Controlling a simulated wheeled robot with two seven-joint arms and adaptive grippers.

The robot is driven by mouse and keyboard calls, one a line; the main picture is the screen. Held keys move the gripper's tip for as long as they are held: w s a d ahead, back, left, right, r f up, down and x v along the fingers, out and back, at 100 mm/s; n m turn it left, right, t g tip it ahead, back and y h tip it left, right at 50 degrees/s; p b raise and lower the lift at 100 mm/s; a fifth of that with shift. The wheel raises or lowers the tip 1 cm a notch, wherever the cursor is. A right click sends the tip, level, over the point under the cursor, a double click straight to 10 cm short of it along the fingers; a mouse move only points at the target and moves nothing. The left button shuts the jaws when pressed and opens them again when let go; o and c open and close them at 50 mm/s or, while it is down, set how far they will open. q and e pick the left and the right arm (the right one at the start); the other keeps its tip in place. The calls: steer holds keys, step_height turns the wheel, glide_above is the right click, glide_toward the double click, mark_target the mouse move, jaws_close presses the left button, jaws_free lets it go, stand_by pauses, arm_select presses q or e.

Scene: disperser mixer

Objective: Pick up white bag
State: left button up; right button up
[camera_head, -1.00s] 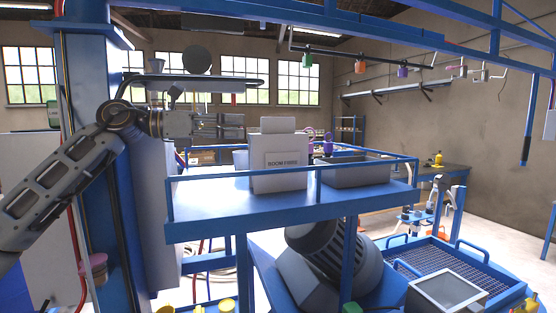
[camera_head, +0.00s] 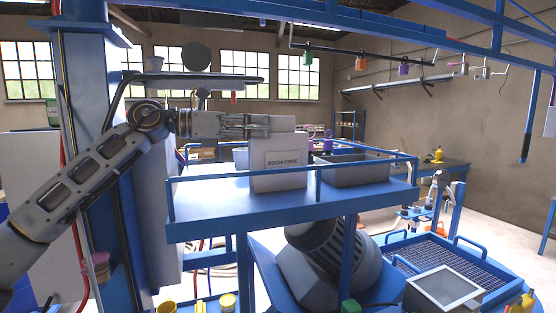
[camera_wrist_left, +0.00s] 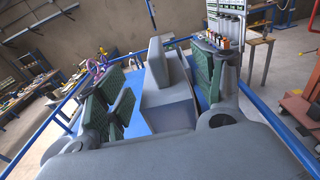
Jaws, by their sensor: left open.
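The white bag (camera_head: 279,172), labelled "BOOM FIBRE", stands upright on the blue raised platform (camera_head: 213,196). My left gripper (camera_head: 262,126) reaches in from the left at the height of the bag's top, and its fingers overlap the bag's upper flap in the head view. In the left wrist view, the green-padded fingers of my left gripper (camera_wrist_left: 165,72) are spread wide, with the bag (camera_wrist_left: 158,62) lying between them and a little beyond. The fingers look apart from the bag's sides. My right gripper is not in view.
A grey open bin (camera_head: 354,172) stands right of the bag on the platform. A blue guard rail (camera_head: 345,200) runs around the platform's edge. A blue column (camera_head: 88,150) stands at the left. A dark bar (camera_head: 200,80) passes above my left arm.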

mark_target(273, 132)
arm_select(q)
steer(key=shift+w+d+r+p, duration=0.1)
steer(key=shift+w+d+p, duration=0.1)
steer(key=shift+d, duration=0.2)
steer(key=shift+w+d+r+p, duration=0.1)
steer(key=shift+d+p, duration=0.05)
steer(key=shift+d, duration=0.25)
steer(key=shift+p+x, duration=0.3)
steer(key=shift+x, duration=0.6)
steer(key=shift+w+d, duration=0.15)
steer(key=shift+d, duration=0.4)
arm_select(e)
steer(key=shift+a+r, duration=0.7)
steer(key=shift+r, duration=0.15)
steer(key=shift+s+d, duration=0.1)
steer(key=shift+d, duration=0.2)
arm_select(q)
steer(key=shift+c, duration=0.3)
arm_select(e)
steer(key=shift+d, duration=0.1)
arm_select(q)
steer(key=shift+c, duration=1.1)
steer(key=c, duration=1.2)
jaws_close()
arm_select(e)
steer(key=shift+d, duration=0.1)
